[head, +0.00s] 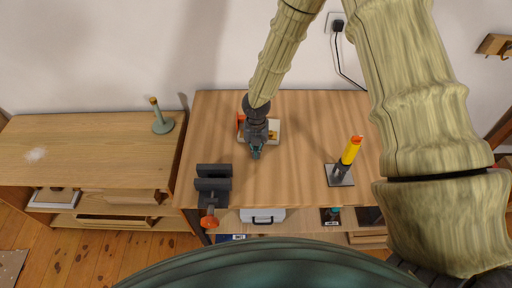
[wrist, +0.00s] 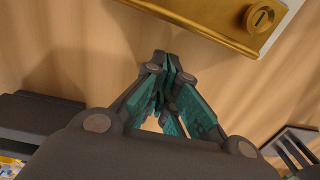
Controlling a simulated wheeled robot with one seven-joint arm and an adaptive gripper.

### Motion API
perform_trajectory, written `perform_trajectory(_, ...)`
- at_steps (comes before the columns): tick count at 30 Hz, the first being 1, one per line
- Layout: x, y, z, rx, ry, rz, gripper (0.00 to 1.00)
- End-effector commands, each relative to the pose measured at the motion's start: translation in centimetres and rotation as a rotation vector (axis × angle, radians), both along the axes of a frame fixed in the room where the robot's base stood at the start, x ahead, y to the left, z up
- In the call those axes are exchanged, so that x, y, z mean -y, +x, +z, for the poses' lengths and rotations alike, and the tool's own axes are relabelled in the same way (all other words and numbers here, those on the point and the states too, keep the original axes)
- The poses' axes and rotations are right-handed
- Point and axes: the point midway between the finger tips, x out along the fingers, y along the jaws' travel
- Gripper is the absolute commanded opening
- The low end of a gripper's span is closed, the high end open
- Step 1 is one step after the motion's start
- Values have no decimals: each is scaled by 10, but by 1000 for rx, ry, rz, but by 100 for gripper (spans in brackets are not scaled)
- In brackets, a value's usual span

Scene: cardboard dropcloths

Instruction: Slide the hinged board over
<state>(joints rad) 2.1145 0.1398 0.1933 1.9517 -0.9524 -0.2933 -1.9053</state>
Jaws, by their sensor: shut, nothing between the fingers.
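What looks like the hinged board (head: 274,131) is a small pale piece with an orange part at its left, lying on the wooden table. My wrist partly covers it in the head view. In the wrist view a brass-coloured strip (wrist: 215,25) with a round slotted knob (wrist: 262,18) edges a white surface at the top; it seems to be the same object. My gripper (wrist: 165,60) is shut and empty, with its fingertips just short of the strip, apparently apart from it. In the head view my gripper (head: 256,154) points down over the table, at the board's near side.
A dark vise (head: 213,180) with an orange knob (head: 209,221) sits at the table's front left. A yellow-handled tool (head: 351,150) stands on a grey plate (head: 340,176) at the right. A lower wooden cabinet (head: 85,140) adjoins at left. The table between vise and plate is clear.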

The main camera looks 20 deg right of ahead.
Motion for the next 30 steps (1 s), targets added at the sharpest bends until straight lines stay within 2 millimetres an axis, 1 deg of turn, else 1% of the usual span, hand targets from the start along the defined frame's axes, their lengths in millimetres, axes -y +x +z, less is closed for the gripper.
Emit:
perform_trajectory(1,2,5,3,1,2,-3,0)
perform_trajectory(3,4,12,3,-1,1,-1,0)
perform_trajectory(7,6,20,2,-1,1,-1,0)
perform_trajectory(10,7,23,1,0,1,1,0)
perform_trajectory(22,8,26,1,-1,1,0,0)
perform_trajectory(30,15,45,1,-1,0,-1,0)
